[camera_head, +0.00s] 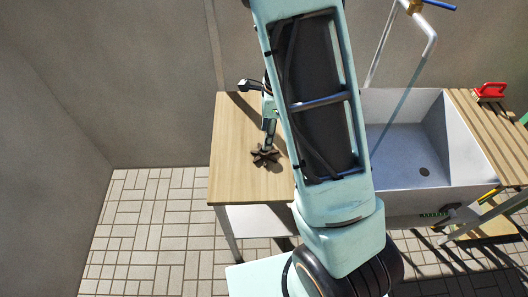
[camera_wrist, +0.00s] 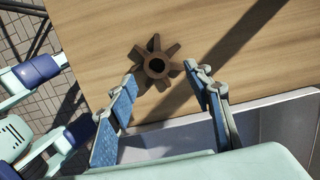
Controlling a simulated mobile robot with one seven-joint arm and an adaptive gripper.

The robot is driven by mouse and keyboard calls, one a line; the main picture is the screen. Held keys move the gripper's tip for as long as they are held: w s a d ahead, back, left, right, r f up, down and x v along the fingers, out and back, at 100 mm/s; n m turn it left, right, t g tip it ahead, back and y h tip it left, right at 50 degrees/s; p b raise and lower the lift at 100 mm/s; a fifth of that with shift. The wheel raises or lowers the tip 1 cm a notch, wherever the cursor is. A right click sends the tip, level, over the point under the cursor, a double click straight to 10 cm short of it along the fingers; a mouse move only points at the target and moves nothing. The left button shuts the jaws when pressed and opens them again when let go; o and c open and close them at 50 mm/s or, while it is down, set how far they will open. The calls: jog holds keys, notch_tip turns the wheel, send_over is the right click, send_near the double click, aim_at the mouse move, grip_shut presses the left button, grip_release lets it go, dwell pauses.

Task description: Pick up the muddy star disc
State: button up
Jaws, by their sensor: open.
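The muddy star disc (camera_wrist: 176,68) is a brown, gear-like piece with several blunt arms and a dark hole in its middle. It lies flat on the wooden table. It also shows as a dark star on the table in the head view (camera_head: 265,155). My gripper (camera_wrist: 163,82) is open, with one blue-padded finger at the left and one at the right. The disc is in line with the gap between the fingertips, mostly beyond them in the wrist view. In the head view my gripper (camera_head: 270,127) is above the table close to the disc, partly hidden by my arm.
The wooden table (camera_head: 232,180) is otherwise bare on its left side. A grey sink (camera_head: 400,165) with a tap pipe (camera_head: 430,40) stands to its right. A slatted wooden counter (camera_head: 490,130) carries a red object (camera_head: 489,91). Tiled floor is open at the lower left.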

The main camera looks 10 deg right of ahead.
aim_at(265, 157)
jog(key=shift+s+a+f, duration=0.15)
jog(key=shift+f, duration=1.45)
jog(key=shift+s+a+f, duration=0.1)
jog(key=shift+f, duration=1.45)
jog(key=shift+c, duration=0.4)
grip_shut()
jog(key=shift+r, duration=0.15)
